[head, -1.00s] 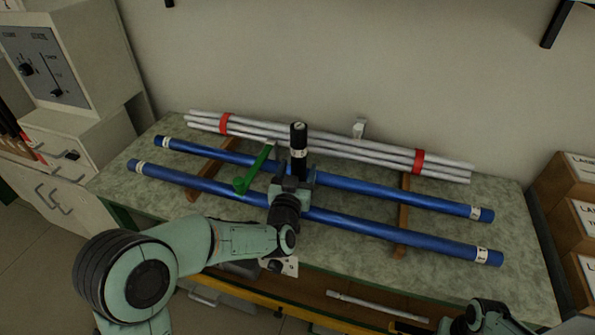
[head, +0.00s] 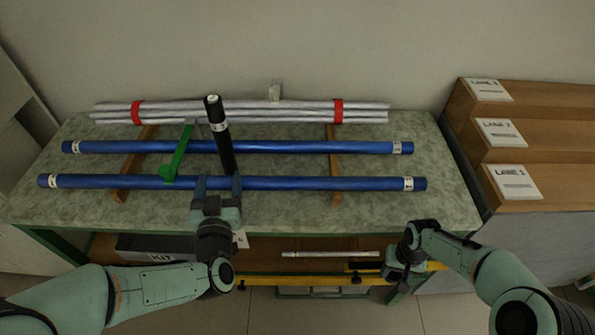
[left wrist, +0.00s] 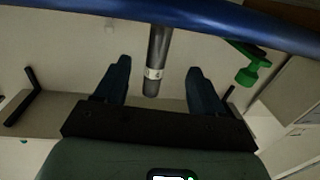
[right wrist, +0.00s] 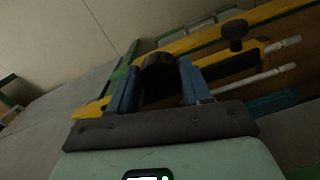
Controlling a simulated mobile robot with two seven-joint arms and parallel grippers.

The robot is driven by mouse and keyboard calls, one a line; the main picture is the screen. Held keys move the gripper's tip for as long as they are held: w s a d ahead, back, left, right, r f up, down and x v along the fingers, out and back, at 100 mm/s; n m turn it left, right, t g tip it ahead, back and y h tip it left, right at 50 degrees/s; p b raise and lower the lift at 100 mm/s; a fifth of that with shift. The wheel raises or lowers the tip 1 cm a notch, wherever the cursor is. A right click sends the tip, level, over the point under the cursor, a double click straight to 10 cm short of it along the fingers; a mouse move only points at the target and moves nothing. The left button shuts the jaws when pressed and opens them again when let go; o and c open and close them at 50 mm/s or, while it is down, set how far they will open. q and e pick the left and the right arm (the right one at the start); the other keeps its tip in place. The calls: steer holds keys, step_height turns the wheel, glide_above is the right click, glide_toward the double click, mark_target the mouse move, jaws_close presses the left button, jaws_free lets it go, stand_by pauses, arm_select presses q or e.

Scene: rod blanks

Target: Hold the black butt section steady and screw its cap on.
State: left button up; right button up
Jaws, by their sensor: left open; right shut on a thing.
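The black butt section (head: 225,150) stands up, slightly tilted, at the blue rods, with a white band near its upper end. In the left wrist view the section (left wrist: 158,50) reaches between the spread fingers, apart from both. My left gripper (head: 216,182) is open, in front of the section's lower part in the head view. My right gripper (head: 384,266) is low at the bench's front, well right of the section. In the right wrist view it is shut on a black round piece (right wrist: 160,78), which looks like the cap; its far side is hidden.
Two blue rods (head: 310,184) lie across wooden supports (head: 334,165). Grey rods with red bands (head: 270,115) lie behind. A green bracket (head: 178,152) is left of the section. A yellow rail (head: 300,281) runs below the front, and wooden lane boxes (head: 520,150) stand right.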

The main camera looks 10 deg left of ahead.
arm_select(q)
steer(key=shift+o, duration=0.3)
steer(key=shift+r, duration=0.1)
arm_select(e)
steer(key=shift+r, duration=0.1)
arm_select(q)
steer(key=n+g+y+p, duration=0.2)
steer(key=y+p, duration=0.1)
steer(key=p, duration=0.6)
glide_toward(215, 113)
steer(key=w+f, duration=0.1)
steer(key=f, duration=0.1)
steer(key=shift+w+a+r+n+y+p, duration=0.2)
steer(key=shift+r+y+p, duration=0.05)
steer(key=shift+r+p, duration=0.1)
steer(key=shift+w+a+r+n+y+p, duration=0.2)
steer(key=shift+r+y+p, duration=0.1)
steer(key=shift+r, duration=0.1)
arm_select(e)
step_height(215, 113, up, 11)
steer(key=w, duration=0.1)
steer(key=shift+r, duration=0.2)
arm_select(q)
steer(key=x, duration=0.6)
steer(key=shift+w+a, duration=0.15)
steer(key=shift+w, duration=0.2)
arm_select(e)
steer(key=shift+r, duration=0.3)
